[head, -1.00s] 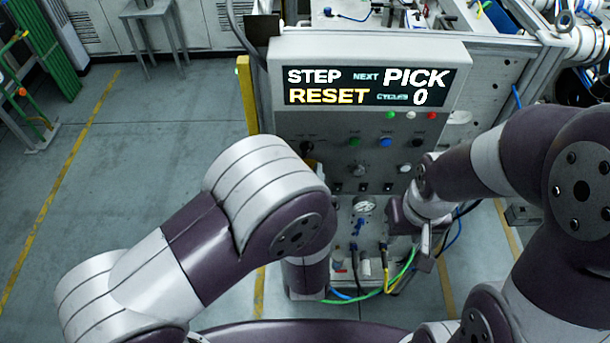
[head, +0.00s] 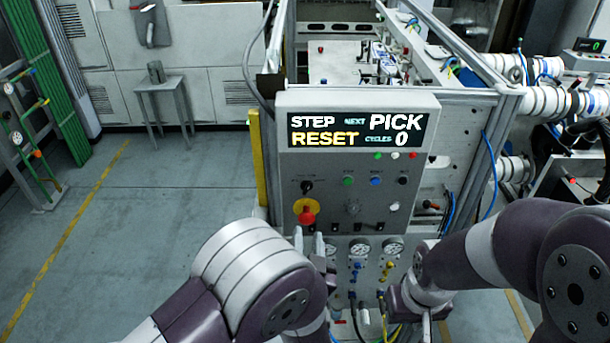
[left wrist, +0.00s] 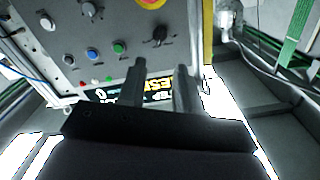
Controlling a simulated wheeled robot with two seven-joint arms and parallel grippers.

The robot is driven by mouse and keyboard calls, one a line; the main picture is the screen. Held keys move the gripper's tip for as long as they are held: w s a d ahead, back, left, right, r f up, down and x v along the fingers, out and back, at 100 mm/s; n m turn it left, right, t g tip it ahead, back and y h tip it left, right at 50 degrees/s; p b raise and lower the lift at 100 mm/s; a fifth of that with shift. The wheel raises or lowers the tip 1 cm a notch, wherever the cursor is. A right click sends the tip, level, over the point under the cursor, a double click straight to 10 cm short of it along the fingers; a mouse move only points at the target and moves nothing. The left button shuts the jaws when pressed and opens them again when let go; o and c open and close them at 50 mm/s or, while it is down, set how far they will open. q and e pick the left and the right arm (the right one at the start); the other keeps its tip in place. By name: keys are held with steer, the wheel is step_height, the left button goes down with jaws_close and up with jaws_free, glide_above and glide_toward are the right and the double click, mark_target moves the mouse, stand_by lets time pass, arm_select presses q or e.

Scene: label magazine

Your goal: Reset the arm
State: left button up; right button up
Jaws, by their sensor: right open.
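The control panel (head: 440,150) stands ahead of me. Its display (head: 355,132) reads STEP RESET, NEXT PICK, CYCLES 0. A red mushroom button on a yellow collar (head: 307,214) sits at its lower left, under a black selector knob (head: 306,187). My left gripper (head: 309,243) points up just below the red button, apparently apart from it. In the left wrist view my left gripper (left wrist: 160,88) is open and empty, with the display visible between its fingers. The yellow collar (left wrist: 152,3) is cut by the top edge. My right gripper (head: 427,322) hangs low beside the panel, mostly hidden by its wrist.
Green (head: 348,181) and blue (head: 376,181) buttons line the panel. Gauges (head: 360,247) and hoses sit below it. A yellow post (head: 257,155) flanks its left side. A small table (head: 163,98) stands behind.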

arm_select(q)
steer(key=shift+s, duration=0.1)
steer(key=s+f+g+h+b, duration=0.1)
steer(key=s+f+g+b, duration=0.1)
steer(key=s+f+g, duration=0.35)
steer(key=s+f+g+h+b, duration=0.1)
steer(key=s+f+g, duration=0.2)
steer(key=f+g, duration=0.55)
steer(key=s+a+n+g+y+b, duration=0.1)
steer(key=s+a+n+b, duration=0.1)
steer(key=a, duration=0.7)
steer(key=s+a+n+g+y+b, duration=0.1)
steer(key=s+a+b, duration=0.3)
steer(key=a, duration=0.6)
steer(key=shift+a+f+n+g+b, duration=0.2)
steer(key=shift+f+n+g+b, duration=0.1)
steer(key=shift+n+b, duration=0.45)
steer(key=shift+s+a, duration=0.1)
steer(key=shift+a, duration=0.05)
